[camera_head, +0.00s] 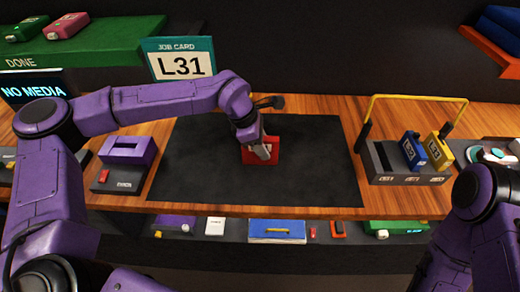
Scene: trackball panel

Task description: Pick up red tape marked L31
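A red tape (247,157) lies on the black mat (310,165) in the middle of the bench. My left gripper (265,152) points down over it and hides part of it; its label cannot be read. The fingers are at the tape, but I cannot tell whether they are open or shut on it. The job card (181,66) behind the mat reads L31. My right arm (470,205) is at the right edge, and its gripper is out of view.
A rack (383,175) with a yellow handle holds a blue tape (413,150) and a yellow tape (439,148) at the right. A purple device (127,151) stands left of the mat. A green DONE shelf (100,42) is at the back left. Drawer items lie below the bench front.

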